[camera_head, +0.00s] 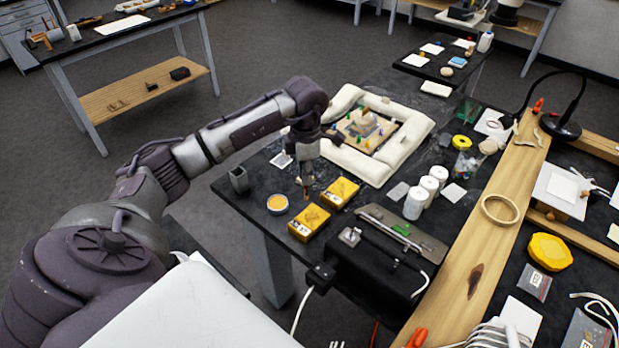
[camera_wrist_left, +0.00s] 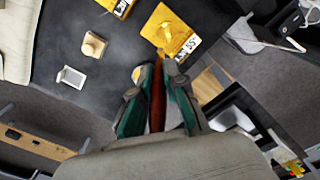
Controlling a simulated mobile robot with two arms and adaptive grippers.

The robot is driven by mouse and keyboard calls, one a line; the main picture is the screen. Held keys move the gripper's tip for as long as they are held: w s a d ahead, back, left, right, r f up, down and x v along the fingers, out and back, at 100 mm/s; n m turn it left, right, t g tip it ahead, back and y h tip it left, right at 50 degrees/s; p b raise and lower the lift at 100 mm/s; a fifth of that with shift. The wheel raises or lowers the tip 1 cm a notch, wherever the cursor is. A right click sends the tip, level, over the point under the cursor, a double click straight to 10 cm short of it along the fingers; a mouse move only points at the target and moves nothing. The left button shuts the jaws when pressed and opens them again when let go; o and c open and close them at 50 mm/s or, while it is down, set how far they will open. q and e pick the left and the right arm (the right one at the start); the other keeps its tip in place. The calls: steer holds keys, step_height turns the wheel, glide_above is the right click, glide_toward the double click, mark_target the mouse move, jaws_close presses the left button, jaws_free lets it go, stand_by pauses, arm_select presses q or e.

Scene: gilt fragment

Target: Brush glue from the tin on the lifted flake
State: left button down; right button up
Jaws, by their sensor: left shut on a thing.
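My left gripper (camera_head: 306,180) is shut on a brush, which points down over the near left part of the dark table. In the left wrist view the brush's reddish-brown handle (camera_wrist_left: 158,95) lies between the two green-padded fingers (camera_wrist_left: 155,103). The glue tin (camera_head: 277,204), a small round tin with amber contents, stands just left of the brush; the brush appears apart from it. The gilt fragment (camera_head: 366,130) lies farther back inside a white padded frame (camera_head: 351,164), with small coloured pieces on it. The lifted flake is too small to tell. My right gripper is out of view.
White jars (camera_head: 414,203) and a black case (camera_head: 375,262) stand to the right.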

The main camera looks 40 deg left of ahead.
arm_select(q)
step_height(320, 180, up, 2)
steer(key=shift+p, duration=0.35)
steer(key=shift+d, duration=0.1)
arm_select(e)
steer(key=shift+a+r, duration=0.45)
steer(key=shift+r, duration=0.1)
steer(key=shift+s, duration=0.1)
